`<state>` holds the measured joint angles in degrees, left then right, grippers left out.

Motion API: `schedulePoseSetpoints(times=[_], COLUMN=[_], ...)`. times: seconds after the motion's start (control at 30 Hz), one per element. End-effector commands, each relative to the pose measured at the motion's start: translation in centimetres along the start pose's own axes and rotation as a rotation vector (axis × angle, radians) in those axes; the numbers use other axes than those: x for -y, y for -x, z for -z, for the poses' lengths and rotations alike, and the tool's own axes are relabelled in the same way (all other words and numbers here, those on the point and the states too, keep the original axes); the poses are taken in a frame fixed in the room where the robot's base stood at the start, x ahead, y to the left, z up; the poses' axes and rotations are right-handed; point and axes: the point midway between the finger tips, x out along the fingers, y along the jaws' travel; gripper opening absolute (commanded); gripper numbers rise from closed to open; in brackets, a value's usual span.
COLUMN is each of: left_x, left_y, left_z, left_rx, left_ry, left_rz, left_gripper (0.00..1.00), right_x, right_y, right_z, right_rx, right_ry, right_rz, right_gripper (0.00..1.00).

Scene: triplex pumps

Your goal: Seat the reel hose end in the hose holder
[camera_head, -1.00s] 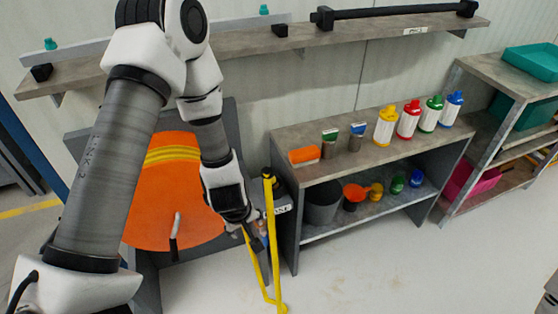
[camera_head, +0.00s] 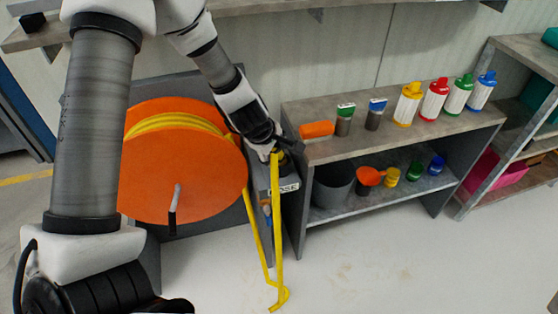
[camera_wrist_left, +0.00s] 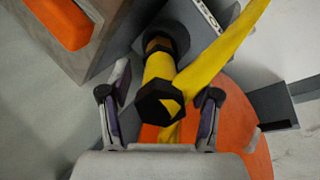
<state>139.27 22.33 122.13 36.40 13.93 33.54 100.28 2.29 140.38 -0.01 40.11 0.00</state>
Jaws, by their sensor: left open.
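The reel hose end (camera_wrist_left: 159,70) is yellow, with a black hexagonal collar and a brass-coloured tip. In the left wrist view its tip meets the dark round hose holder (camera_wrist_left: 178,36); I cannot tell how deep it sits. In the head view the holder box (camera_head: 284,188), labelled HOSE, stands right of the orange reel (camera_head: 190,170). My left gripper (camera_wrist_left: 163,92) is open, with one finger on each side of the hose end and gaps visible. In the head view my left gripper (camera_head: 272,143) is above the holder and partly hides the hose end. My right gripper is not in view.
Yellow hose (camera_head: 278,240) hangs in a loop to the floor beside the holder. A shelf unit (camera_head: 330,147) with bottles, brushes and an orange block (camera_head: 316,129) stands close on the right. A wall shelf (camera_head: 340,2) runs above. The floor in front is clear.

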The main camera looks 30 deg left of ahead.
Motion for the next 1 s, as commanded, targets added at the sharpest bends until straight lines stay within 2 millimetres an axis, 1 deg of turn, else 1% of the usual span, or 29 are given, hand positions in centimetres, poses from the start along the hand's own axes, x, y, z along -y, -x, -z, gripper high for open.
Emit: schedulePoseSetpoints(times=[0.03,0.1,0.3,0.33,0.37,0.4,0.47,0.5,0.83,1.0], left_x=[0.33,0.26,0.01,0.02,0.02,0.02,0.03,0.03,-0.01,-0.36], left_y=[-1.61,-2.41,-2.28,-2.28,-2.27,-2.27,-2.27,-2.28,-2.24,-1.75], left_z=[0.04,0.02,-0.02,-0.02,-0.02,-0.01,-0.01,-0.01,0.0,0.06], left_rx=[-0.001,0.0,0.001,0.001,0.001,0.001,0.001,0.001,0.0,0.0], left_ry=[-0.002,-0.001,-0.001,-0.001,-0.001,-0.001,-0.001,-0.001,-0.001,-0.002], left_rz=[0.0,0.0,0.0,0.0,0.0,0.0,0.0,0.0,0.0,-0.001], left_gripper=[0.62,0.62,0.62,0.59,0.48,0.34,0.12,0.0,0.0,0.0], right_x=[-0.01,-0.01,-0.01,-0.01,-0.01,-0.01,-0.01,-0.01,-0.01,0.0], right_y=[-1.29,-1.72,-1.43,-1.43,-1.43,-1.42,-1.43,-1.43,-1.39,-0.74], right_z=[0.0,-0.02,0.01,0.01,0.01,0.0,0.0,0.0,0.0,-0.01], right_rx=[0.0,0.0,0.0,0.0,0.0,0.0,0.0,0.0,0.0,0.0], right_ry=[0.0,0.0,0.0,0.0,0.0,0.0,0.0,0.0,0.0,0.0], right_rz=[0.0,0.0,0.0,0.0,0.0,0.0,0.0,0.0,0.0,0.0], right_gripper=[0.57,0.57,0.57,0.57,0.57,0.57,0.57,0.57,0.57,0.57])
